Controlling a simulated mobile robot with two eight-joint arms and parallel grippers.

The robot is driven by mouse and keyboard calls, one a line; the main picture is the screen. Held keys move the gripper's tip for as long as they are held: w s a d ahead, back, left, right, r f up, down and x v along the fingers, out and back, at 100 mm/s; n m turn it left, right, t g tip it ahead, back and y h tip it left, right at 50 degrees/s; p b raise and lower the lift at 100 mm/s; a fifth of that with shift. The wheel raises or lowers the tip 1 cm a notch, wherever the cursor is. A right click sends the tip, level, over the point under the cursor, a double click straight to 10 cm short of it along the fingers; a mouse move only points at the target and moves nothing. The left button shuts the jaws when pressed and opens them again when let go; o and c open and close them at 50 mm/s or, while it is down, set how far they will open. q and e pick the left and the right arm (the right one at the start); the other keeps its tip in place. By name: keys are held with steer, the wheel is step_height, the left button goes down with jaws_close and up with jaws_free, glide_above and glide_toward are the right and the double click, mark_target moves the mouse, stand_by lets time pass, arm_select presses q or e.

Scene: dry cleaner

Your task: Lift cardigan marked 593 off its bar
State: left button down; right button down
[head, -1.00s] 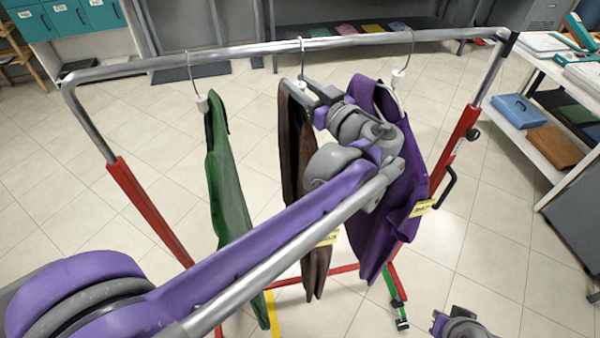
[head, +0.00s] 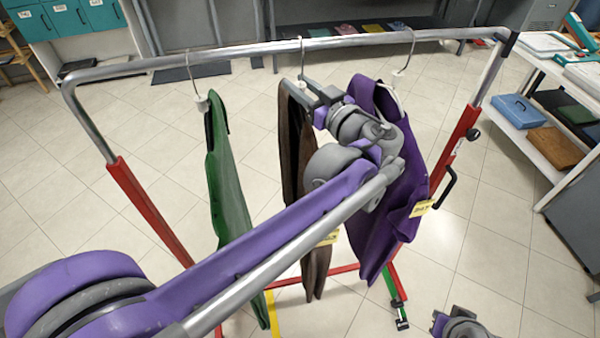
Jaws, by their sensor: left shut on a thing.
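Three garments hang from the rack's bar: a green one (head: 229,190) at left, a brown one (head: 293,140) in the middle and a purple one (head: 375,235) at right. The brown and purple garments carry yellow tags, too small to read, so I cannot tell which is 593. My left gripper (head: 297,84) is shut on the neck of the brown garment's hanger, just below its hook. That hook still lies over the bar (head: 240,53). My left forearm hides part of the brown and purple garments. Part of my right arm (head: 460,324) shows at the bottom edge; its fingers are not clear.
The rack has red uprights (head: 150,210). A white shelf table (head: 545,145) with a blue case (head: 516,110) and a brown folder (head: 555,146) stands at right. Teal drawers (head: 68,18) are at the back left.

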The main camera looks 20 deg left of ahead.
arm_select(q)
steer(key=shift+r, duration=0.1)
stand_by(0.5)
